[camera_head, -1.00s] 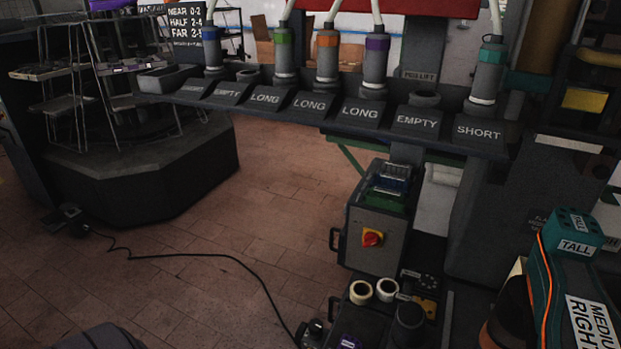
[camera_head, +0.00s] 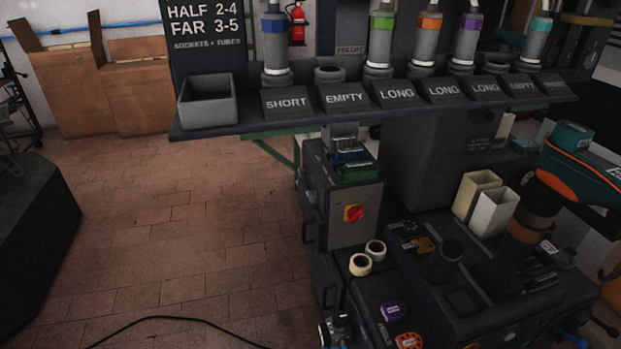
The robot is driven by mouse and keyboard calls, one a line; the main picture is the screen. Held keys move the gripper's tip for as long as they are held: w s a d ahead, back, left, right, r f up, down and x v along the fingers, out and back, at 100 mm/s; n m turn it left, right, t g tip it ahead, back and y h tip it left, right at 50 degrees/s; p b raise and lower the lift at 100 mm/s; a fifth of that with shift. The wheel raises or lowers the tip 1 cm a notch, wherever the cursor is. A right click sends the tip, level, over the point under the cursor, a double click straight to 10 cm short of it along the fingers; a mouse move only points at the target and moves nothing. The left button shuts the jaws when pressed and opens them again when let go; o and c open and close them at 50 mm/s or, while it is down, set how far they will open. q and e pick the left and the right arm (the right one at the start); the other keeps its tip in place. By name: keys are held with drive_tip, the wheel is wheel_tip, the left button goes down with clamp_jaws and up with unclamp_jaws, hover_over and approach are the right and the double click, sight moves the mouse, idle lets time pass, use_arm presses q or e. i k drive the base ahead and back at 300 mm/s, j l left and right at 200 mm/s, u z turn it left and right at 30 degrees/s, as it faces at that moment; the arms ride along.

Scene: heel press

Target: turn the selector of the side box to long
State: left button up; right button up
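A dark grey upright box (camera_head: 336,200) stands below the labelled rack, right of centre. A red rotary knob (camera_head: 353,213) sits on a yellow plate on its lighter front panel. I cannot read any markings around this knob or tell which setting it points to. Whether this is the side box selector cannot be told for sure. A green and blue part (camera_head: 355,168) lies on top of the box. Neither of my grippers shows in the view.
A dark rack (camera_head: 400,108) with SHORT, EMPTY and LONG labels crosses above the box. Two cream rings (camera_head: 360,264), purple (camera_head: 392,311) and orange (camera_head: 408,341) pieces and two pale bins (camera_head: 493,211) are on the bench. Brick floor (camera_head: 170,220) at left is open, with a cable.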

sight(312, 196)
drive_tip(key=i+j, duration=0.15)
drive_tip(key=j, duration=0.25)
drive_tip(key=i+j, duration=0.1)
drive_tip(key=j, duration=0.3)
drive_tip(key=i+j+z, duration=0.1)
drive_tip(key=j, duration=0.3)
drive_tip(key=i+j, duration=0.15)
drive_tip(key=j, duration=0.25)
drive_tip(key=i+j+z, duration=0.1)
drive_tip(key=j, duration=0.3)
